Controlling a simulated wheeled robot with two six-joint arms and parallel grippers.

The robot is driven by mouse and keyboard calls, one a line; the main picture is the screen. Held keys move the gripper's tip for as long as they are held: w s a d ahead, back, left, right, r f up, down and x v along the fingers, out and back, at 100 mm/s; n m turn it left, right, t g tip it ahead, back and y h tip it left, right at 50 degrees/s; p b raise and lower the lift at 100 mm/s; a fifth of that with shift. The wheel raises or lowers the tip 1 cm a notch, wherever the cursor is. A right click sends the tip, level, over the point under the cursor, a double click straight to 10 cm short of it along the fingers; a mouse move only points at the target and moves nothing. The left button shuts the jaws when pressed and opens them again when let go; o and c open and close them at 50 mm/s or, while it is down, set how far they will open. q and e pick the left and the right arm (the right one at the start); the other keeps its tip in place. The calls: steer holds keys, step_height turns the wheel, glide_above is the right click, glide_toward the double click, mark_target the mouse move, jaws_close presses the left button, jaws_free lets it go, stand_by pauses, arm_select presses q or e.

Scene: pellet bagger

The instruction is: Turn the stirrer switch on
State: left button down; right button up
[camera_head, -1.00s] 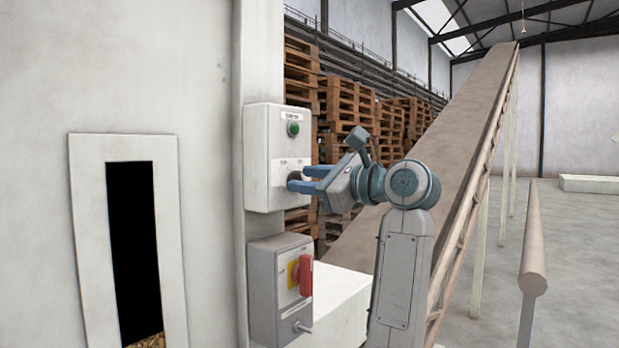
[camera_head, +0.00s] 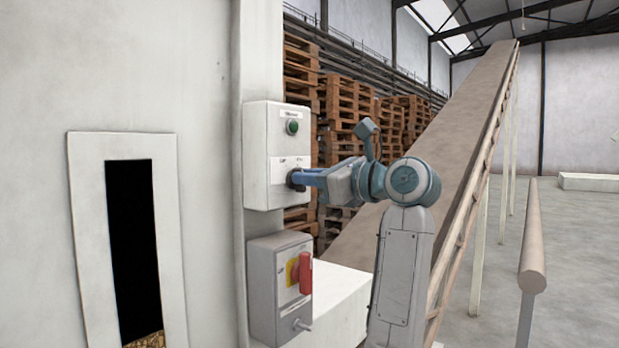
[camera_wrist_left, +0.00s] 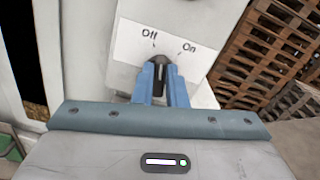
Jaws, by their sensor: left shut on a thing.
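The stirrer switch is a black rotary knob (camera_wrist_left: 159,72) on a pale control box (camera_head: 262,150). Its white label reads "Off" at the left and "On" at the right in the left wrist view. My left gripper (camera_head: 299,179) has its blue fingers on either side of the knob and is shut on it; the fingers also show in the left wrist view (camera_wrist_left: 159,84). The fingers hide the knob's sides, and I cannot tell exactly which mark it points at. My right gripper is not in view.
A green button (camera_head: 292,127) sits above the knob on the same box. Below is a grey box with a red handle (camera_head: 305,273) on a yellow plate. Stacked pallets (camera_head: 345,105) and an inclined conveyor (camera_head: 455,130) stand behind my arm. Open floor lies at the right.

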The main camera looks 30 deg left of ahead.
arm_select(q)
steer(key=m, duration=0.2)
steer(key=m+p, duration=0.1)
steer(key=m, duration=0.5)
steer(key=shift+w+r, duration=0.1)
steer(key=shift+w, duration=0.2)
steer(key=shift+m, duration=0.4)
steer(key=c, duration=1.5)
jaws_free()
steer(key=shift+o, duration=0.2)
steer(key=shift+d, duration=0.1)
